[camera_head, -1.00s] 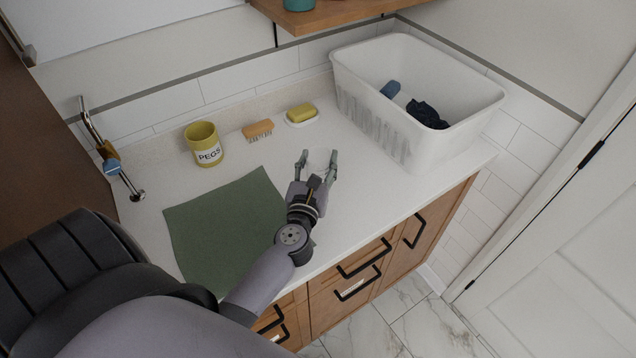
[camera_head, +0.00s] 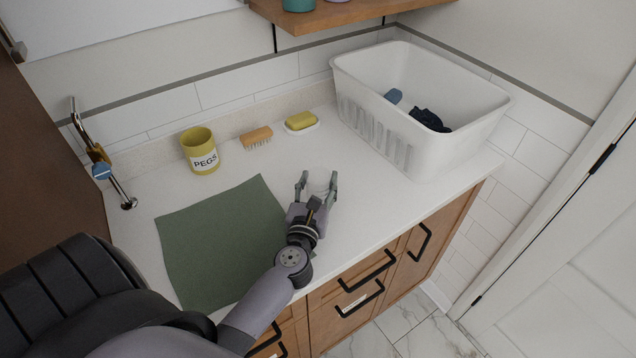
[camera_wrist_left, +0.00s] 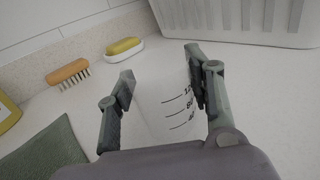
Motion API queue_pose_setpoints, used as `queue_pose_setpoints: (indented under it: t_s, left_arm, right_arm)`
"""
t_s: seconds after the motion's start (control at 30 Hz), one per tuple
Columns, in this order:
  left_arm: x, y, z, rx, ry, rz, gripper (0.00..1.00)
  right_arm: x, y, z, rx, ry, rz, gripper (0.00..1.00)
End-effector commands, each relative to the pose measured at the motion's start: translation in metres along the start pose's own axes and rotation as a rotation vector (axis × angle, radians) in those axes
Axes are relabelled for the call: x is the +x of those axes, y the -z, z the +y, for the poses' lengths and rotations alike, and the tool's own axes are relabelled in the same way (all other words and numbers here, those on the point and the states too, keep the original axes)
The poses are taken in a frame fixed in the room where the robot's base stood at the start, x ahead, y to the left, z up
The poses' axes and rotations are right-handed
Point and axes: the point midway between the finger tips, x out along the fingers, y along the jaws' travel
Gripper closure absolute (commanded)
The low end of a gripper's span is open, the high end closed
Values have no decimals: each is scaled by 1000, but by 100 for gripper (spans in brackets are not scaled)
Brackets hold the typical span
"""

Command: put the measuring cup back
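The measuring cup (camera_wrist_left: 166,105) is a translucent white vessel with dark graduation marks, between my left gripper's fingers in the left wrist view. In the head view it shows only faintly against the white counter (camera_head: 375,205). My left gripper (camera_head: 317,182) is over the counter, its fingers spread on either side of the cup; it also shows in the left wrist view (camera_wrist_left: 160,82). The right finger overlaps the cup's edge, and I cannot tell whether either finger touches it. My right gripper is not in view.
A green cloth (camera_head: 222,245) lies left of my gripper. Behind are a yellow PEGS pot (camera_head: 200,150), a wooden brush (camera_head: 256,137) and a yellow sponge on a dish (camera_head: 300,122). A large white basket (camera_head: 400,140) stands right; a wooden shelf (camera_head: 350,14) hangs above.

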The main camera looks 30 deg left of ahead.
Motion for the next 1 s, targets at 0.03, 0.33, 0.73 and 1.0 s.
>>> queue_pose_setpoints:
  t_s: [0.03, 0.33, 0.73, 1.0]
  left_arm:
    - [0, 0, 0, 0, 0, 0, 49]
    - [0, 0, 0, 0, 0, 1, 32]
    - [-8, -1, 0, -1, 0, 2, 32]
    - [-64, 1, 0, -2, -1, 4, 32]
  right_arm:
    - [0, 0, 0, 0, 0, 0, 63]
    - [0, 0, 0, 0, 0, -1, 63]
    - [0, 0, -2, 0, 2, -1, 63]
    - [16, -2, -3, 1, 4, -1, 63]
